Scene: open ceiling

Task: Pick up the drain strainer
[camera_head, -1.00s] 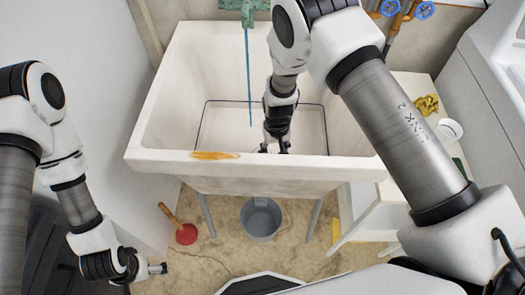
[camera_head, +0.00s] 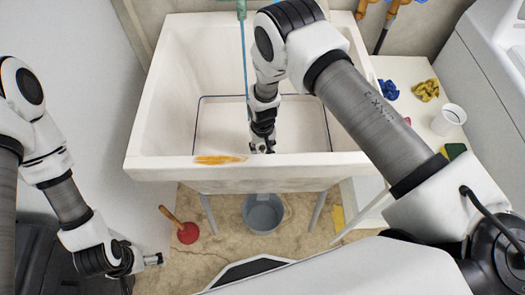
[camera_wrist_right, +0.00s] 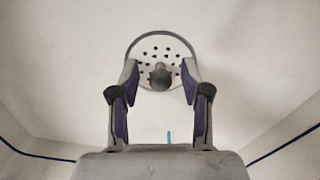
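The drain strainer (camera_wrist_right: 160,50) is a pale round disc with several dark holes and a dark knob (camera_wrist_right: 160,77) at its middle. It lies on the floor of the white sink in the right wrist view. My right gripper (camera_wrist_right: 160,85) is open, with its two fingers on either side of the knob in that view; I cannot tell how far above it they are. In the head view the right gripper (camera_head: 262,148) reaches down into the sink (camera_head: 150,120), and the strainer is hidden there. My left gripper (camera_head: 150,262) hangs outside the sink at the lower left; its fingers are too small to judge.
The sink's front rim (camera_head: 290,166) has an orange stain. A side table with cloths (camera_head: 426,90) and a white cup (camera_head: 448,119) is at right.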

